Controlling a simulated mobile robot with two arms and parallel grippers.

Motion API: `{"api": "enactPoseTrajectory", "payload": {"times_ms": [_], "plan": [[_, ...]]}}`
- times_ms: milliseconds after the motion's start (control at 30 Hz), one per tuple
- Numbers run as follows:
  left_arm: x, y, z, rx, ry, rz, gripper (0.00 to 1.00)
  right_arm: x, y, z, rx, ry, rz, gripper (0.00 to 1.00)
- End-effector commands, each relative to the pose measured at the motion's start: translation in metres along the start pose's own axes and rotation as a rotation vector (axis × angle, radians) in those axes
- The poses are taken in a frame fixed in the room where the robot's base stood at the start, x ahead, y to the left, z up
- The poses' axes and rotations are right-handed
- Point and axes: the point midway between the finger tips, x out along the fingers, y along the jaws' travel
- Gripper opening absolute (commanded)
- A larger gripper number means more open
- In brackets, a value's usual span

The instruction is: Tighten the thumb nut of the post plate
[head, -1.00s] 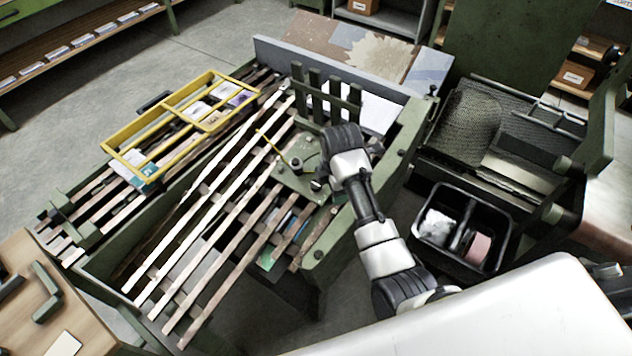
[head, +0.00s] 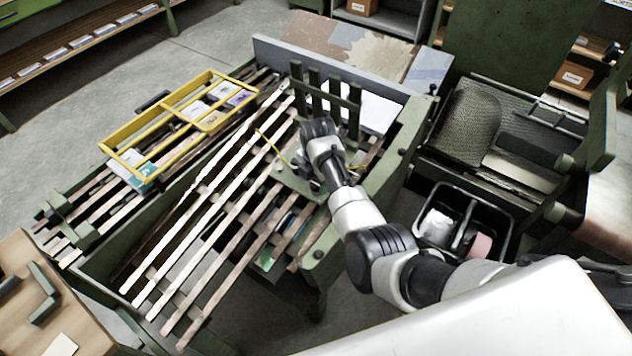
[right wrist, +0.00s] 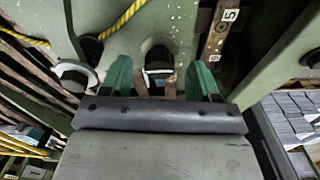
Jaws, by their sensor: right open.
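The green post plate (head: 292,183) lies on the slatted bed, largely covered by my right arm in the head view. In the right wrist view its speckled green surface (right wrist: 178,28) fills the top middle. My right gripper (right wrist: 162,78) is open, its two green fingers apart over the plate. A dark rounded shape (right wrist: 158,57) shows between the fingers; I cannot tell whether it is the thumb nut or an opening. A round metal-rimmed knob (right wrist: 74,73) shows left of the fingers. In the head view my right gripper's fingertips are hidden. My left gripper is not in view.
A yellow wire frame (head: 140,133) lies across the slats at left. Several green upright posts (head: 326,95) stand behind the plate. A black divided bin (head: 505,215) is at right. A strip with numbers (right wrist: 220,35) lies right of the plate.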

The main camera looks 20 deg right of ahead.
Motion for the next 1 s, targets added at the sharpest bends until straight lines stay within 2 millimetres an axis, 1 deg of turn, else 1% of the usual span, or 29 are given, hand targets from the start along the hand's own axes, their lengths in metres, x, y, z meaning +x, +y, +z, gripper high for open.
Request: {"api": "enactPoseTrajectory", "payload": {"times_ms": [33,133,400,433,733,767,1000], "plan": [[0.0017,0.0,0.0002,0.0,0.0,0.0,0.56,0.0055,0.0002,-0.0002,-0.001,0.0,0.0,0.61],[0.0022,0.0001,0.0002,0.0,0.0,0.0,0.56,0.0101,0.0002,-0.0002,-0.001,-0.001,0.0,0.61],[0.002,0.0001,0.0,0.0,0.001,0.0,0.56,0.0113,0.0004,-0.0002,-0.001,-0.001,0.002,0.61],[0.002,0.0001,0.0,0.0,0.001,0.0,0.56,0.0113,0.0004,-0.0002,-0.001,-0.001,0.002,0.6],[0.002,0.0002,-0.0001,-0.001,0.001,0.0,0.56,0.0111,0.0003,-0.0002,0.0,-0.001,0.001,0.14],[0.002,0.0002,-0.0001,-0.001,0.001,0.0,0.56,0.0111,0.0003,-0.0002,0.0,-0.001,0.001,0.12],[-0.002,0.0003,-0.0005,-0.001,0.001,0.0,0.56,0.01,0.0,-0.0001,0.022,0.0,0.005,0.12]]}}
